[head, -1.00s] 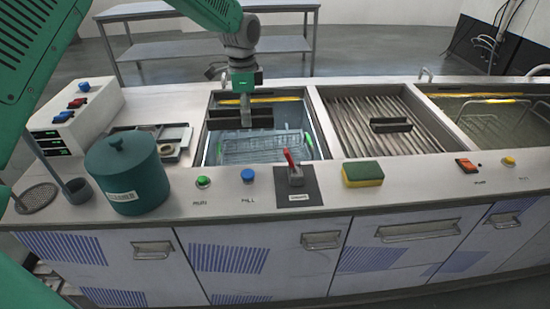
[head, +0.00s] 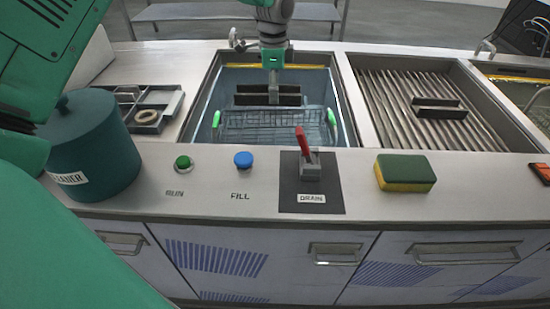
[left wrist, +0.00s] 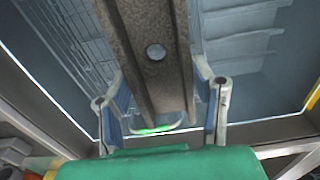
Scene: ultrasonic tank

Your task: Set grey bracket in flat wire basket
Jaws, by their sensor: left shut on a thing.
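My left gripper (head: 273,93) hangs over the tank, shut on the grey bracket (head: 247,98), a dark channel-shaped piece held roughly level. In the left wrist view, the grey bracket (left wrist: 140,45) is a long channel with a round hole, and the left gripper (left wrist: 162,108) has a finger on each side of it. The flat wire basket (head: 265,127) lies in the tank, with a green handle at each end. The bracket appears above the basket's back part; the exact gap cannot be told. My right gripper is not in view.
A second, similar bracket (head: 438,107) rests on the ribbed rack (head: 385,95) to the right. A red drain lever (head: 302,142), a sponge (head: 405,173) and buttons line the front ledge. A teal canister (head: 90,145) and divided tray (head: 165,98) stand left of the tank.

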